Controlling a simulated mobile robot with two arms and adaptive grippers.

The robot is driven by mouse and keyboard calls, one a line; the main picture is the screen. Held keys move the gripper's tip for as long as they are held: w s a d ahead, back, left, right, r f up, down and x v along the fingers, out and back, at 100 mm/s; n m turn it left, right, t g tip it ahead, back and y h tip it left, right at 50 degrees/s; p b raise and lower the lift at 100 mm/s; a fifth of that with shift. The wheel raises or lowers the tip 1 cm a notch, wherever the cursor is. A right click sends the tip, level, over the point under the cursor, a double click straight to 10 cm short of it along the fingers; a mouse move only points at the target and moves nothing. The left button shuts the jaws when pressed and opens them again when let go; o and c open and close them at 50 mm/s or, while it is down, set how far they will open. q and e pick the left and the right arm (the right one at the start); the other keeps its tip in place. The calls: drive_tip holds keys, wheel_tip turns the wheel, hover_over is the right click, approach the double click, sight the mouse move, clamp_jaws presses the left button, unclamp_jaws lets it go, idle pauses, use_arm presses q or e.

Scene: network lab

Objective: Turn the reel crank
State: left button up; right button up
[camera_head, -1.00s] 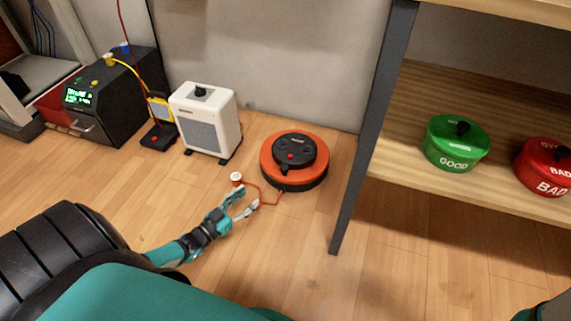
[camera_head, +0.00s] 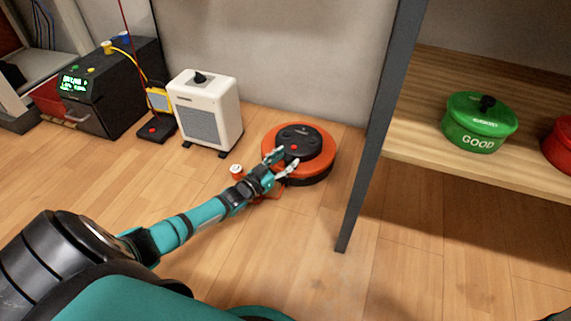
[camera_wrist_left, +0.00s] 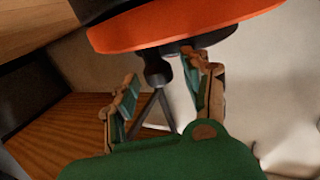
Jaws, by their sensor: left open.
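The reel (camera_head: 322,160) is a low orange drum with a black round top, on the wood floor by the wall. A small red spot marks its black top. My left gripper (camera_head: 284,160) is open at the reel's near left edge, its fingers overlapping the black top in the head view. In the left wrist view the orange reel (camera_wrist_left: 190,20) fills the top, and a dark knob-like part (camera_wrist_left: 156,70) shows between the open fingers (camera_wrist_left: 160,66). I cannot tell whether they touch it. The crank is not clear in the head view. My right gripper is out of view.
A white box unit (camera_head: 207,112) stands left of the reel, with a black case (camera_head: 105,95) farther left. A small red-and-white plug (camera_head: 236,170) lies near my gripper. A shelf leg (camera_head: 378,135) rises to the right. A green pot (camera_head: 478,123) sits on the shelf.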

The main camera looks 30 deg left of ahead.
use_arm(q)
drive_tip(key=shift+w, duration=0.1)
clamp_jaws()
idle(0.3)
